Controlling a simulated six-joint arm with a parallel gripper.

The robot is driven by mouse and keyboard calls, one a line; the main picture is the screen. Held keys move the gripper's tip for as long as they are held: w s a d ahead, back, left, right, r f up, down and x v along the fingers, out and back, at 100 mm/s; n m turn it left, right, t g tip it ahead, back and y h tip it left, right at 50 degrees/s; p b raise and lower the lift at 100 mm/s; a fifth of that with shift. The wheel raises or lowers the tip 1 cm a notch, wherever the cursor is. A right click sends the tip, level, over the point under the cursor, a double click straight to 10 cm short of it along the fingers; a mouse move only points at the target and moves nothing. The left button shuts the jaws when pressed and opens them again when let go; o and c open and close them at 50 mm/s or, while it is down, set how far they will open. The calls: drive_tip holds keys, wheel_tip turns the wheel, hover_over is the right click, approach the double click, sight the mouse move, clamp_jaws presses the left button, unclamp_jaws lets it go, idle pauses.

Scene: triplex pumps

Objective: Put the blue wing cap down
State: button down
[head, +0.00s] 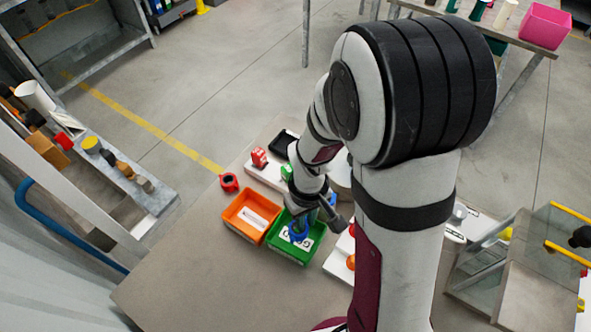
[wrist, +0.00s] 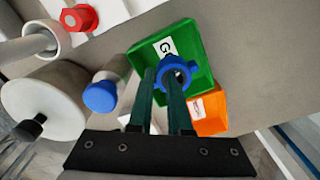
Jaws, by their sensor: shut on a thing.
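The blue wing cap (wrist: 178,72) is ring-shaped with small lugs, and my gripper (wrist: 163,76) is shut on it at the fingertips. In the wrist view it shows over the green bin (wrist: 196,41), which has a white label starting with "G". In the head view the blue wing cap (head: 299,232) shows within the outline of the green bin (head: 284,253), below my gripper (head: 301,222). I cannot tell whether it touches the bin floor. My fingers and wrist hide part of the cap and bin.
An orange bin (head: 244,229) with a white label stands beside the green bin on the left. A red ring-like part (head: 229,182) and a red block (head: 259,158) are behind. A blue-topped cylinder (wrist: 101,95) and a large pale round part (wrist: 42,107) stand near my fingers.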

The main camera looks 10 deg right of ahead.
wheel_tip(320, 180, down, 4)
drive_tip(key=shift+w+a+f, duration=0.1)
drive_tip(key=shift+a+f, duration=0.05)
drive_tip(key=shift+f, duration=0.1)
drive_tip(key=c, duration=0.8)
unclamp_jaws()
drive_tip(key=shift+c, duration=0.2)
wheel_tip(320, 180, up, 12)
drive_tip(key=shift+r, duration=0.1)
drive_tip(key=s+a+r+m+y, duration=0.1)
drive_tip(key=s+r+m, duration=0.3)
drive_tip(key=s, duration=0.3)
drive_tip(key=s+a+r+m, duration=0.1)
drive_tip(key=s+r+m, duration=0.3)
drive_tip(key=s, duration=0.4)
drive_tip(key=shift+m+y, duration=0.4)
drive_tip(key=shift+m, duration=0.1)
